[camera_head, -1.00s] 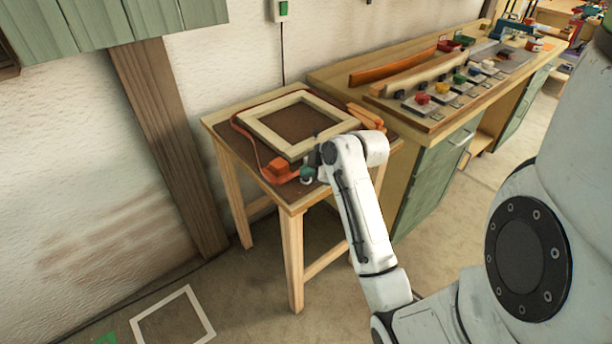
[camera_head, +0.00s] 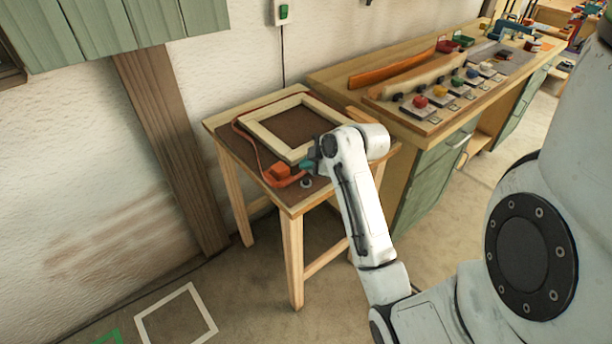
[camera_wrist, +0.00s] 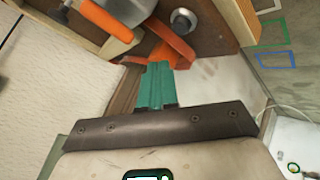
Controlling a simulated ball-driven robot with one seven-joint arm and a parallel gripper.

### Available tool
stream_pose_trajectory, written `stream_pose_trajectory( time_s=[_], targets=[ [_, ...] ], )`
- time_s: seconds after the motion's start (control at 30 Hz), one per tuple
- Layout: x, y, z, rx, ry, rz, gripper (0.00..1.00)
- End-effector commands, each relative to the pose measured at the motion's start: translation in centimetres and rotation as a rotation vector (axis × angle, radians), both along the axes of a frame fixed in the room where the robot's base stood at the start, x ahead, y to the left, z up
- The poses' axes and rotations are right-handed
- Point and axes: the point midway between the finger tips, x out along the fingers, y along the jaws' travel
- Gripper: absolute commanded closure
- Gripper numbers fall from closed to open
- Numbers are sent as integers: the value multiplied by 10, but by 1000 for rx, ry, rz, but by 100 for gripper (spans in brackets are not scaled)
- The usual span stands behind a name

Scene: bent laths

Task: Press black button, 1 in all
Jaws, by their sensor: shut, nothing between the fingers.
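A small round grey button-like knob (camera_head: 306,183) sits near the front edge of the small wooden table (camera_head: 247,172). In the wrist view this knob (camera_wrist: 184,20) looks grey with a dark surround; I cannot tell if it is the black button. On the bench stands a row of coloured buttons on plates, with a red one (camera_head: 420,102) in front; small dark pieces (camera_head: 398,97) stand behind them. My gripper (camera_head: 308,166) is above the small table, beside the knob. Its teal fingers (camera_wrist: 157,84) are shut and empty, near an orange clamp.
The orange clamp (camera_head: 280,175) lies left of the knob, near a pale wooden frame (camera_head: 268,138). The long bench (camera_head: 440,125) with orange and pale curved laths stands to the right. A wall is behind. Floor in front of the small table is open.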

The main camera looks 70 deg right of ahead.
Motion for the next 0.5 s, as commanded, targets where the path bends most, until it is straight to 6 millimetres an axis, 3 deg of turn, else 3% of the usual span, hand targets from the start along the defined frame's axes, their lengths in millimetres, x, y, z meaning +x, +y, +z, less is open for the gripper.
stream_pose_trajectory(
  time_s=[0.2,0.5],
  targets=[
    [0,0,24,-1,0,-1,100],
    [0,0,25,0,0,0,100]
  ],
)
